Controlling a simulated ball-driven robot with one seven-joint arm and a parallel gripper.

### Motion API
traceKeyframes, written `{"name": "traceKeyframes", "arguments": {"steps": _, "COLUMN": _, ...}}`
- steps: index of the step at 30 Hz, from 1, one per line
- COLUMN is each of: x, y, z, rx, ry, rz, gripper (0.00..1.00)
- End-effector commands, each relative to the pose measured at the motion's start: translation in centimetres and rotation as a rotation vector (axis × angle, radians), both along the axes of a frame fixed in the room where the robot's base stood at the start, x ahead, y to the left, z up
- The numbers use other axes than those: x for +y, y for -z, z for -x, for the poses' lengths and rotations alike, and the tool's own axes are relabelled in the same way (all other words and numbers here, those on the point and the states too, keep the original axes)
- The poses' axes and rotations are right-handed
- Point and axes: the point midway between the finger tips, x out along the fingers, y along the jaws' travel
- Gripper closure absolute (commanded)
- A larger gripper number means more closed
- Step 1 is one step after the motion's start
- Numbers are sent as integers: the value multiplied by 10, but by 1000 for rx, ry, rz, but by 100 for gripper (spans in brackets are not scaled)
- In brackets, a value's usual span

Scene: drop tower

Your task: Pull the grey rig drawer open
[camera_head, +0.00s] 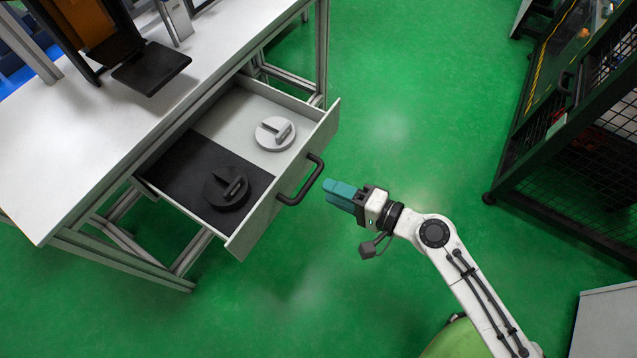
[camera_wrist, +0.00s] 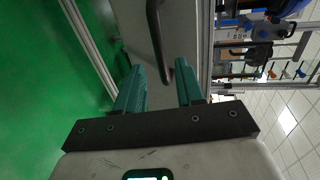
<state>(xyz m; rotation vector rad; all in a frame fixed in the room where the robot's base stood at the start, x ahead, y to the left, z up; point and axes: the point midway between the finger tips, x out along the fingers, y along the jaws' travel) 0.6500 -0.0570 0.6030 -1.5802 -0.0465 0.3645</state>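The grey rig drawer (camera_head: 268,222) is pulled out from under the white-topped table. Its dark bar handle (camera_head: 301,180) is on the front panel. Inside lie a light grey round piece (camera_head: 275,134) on the light half and a black round piece (camera_head: 226,188) on the dark half. My gripper (camera_head: 329,191), with teal fingers, is just right of the handle and appears apart from it. In the wrist view the two fingers (camera_wrist: 160,88) are spread with nothing between them, and the handle (camera_wrist: 157,40) lies ahead beyond the fingertips.
The white table (camera_head: 60,150) carries a rig with a black plate (camera_head: 151,68) above the drawer. A black mesh cage (camera_head: 575,150) stands at the right. A grey box (camera_head: 606,325) is at the lower right. Green floor (camera_head: 410,110) is clear between table and cage.

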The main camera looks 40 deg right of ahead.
Motion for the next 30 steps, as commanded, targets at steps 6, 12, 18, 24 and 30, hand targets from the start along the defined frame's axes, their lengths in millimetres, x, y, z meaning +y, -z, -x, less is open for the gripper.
{"name": "traceKeyframes", "arguments": {"steps": 6, "x": -8, "y": -5, "z": 29, "rx": 2, "ry": 0, "rz": 0, "gripper": 63}}
{"name": "traceKeyframes", "arguments": {"steps": 12, "x": -10, "y": -8, "z": 37, "rx": 0, "ry": 0, "rz": 0, "gripper": 63}}
{"name": "traceKeyframes", "arguments": {"steps": 18, "x": -10, "y": -8, "z": 37, "rx": 0, "ry": 0, "rz": 0, "gripper": 63}}
{"name": "traceKeyframes", "arguments": {"steps": 24, "x": -10, "y": -8, "z": 37, "rx": 0, "ry": 0, "rz": 0, "gripper": 63}}
{"name": "traceKeyframes", "arguments": {"steps": 30, "x": -10, "y": -8, "z": 37, "rx": 0, "ry": 0, "rz": 0, "gripper": 63}}
